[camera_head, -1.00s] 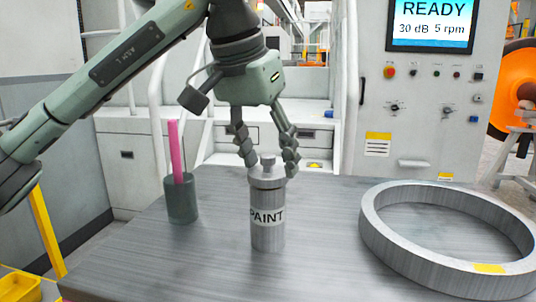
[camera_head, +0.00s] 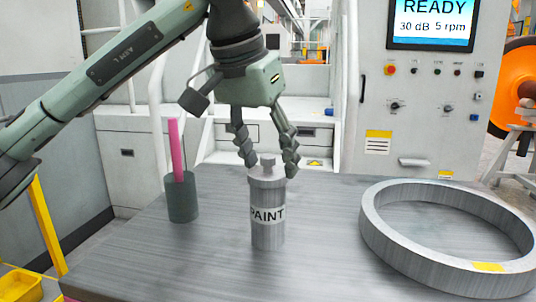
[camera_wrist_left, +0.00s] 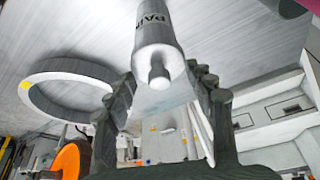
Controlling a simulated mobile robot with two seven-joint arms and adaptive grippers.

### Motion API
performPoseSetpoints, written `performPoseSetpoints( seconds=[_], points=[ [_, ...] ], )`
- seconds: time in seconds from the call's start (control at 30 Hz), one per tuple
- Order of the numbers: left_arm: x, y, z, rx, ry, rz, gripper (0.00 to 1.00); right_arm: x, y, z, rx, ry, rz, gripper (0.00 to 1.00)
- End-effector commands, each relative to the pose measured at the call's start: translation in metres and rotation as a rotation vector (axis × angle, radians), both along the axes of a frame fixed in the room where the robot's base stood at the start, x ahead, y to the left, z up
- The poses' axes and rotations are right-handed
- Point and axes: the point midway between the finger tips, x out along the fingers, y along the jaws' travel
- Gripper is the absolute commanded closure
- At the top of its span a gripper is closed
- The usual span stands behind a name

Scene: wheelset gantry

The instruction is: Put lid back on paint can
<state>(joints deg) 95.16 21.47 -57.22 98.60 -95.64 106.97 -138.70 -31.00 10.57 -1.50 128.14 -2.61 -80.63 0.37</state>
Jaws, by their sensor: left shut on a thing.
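The paint can (camera_head: 268,232), a grey cylinder labelled PAINT, stands upright on the table. Its lid (camera_head: 268,180), a grey disc with a small knob, sits on the can's top. No gap shows between lid and can, but I cannot tell whether it is pressed fully down. My left gripper (camera_head: 270,168) comes down from above and behind, its two fingers on either side of the lid, shut on it. In the left wrist view the lid (camera_wrist_left: 157,62) and its knob lie between the fingertips (camera_wrist_left: 160,82). My right gripper is not in view.
A dark cup (camera_head: 181,200) with a pink stick (camera_head: 174,150) stands on the table (camera_head: 150,265) left of the can. A large grey ring (camera_head: 375,235) lies at the right. A control panel (camera_head: 425,100) stands behind. The table in front of the can is clear.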

Motion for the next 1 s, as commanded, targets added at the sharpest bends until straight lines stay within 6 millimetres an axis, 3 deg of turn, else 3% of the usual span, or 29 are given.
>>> performPoseSetpoints(
  seconds=[0.17,0.2,0.37,0.57,0.77,1.0],
  points=[
    [-0.0001,-0.0002,-0.0001,0.0,0.0,0.0,0.66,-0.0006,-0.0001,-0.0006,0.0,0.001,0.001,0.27],
    [-0.0001,-0.0002,-0.0001,0.0,0.0,0.0,0.41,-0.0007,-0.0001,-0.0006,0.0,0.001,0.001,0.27],
    [-0.0001,-0.0003,-0.0001,-0.001,0.001,0.0,0.22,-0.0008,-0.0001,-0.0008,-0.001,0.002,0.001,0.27],
    [-0.0001,-0.0003,-0.0002,0.0,0.0,-0.001,0.22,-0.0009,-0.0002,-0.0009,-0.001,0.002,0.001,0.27],
    [-0.0001,-0.0003,-0.0003,0.0,0.0,-0.001,0.01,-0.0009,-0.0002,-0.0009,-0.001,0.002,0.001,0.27],
    [-0.0001,-0.0003,-0.0002,0.0,0.0,-0.001,0.01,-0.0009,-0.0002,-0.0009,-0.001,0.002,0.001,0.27]
  ],
)
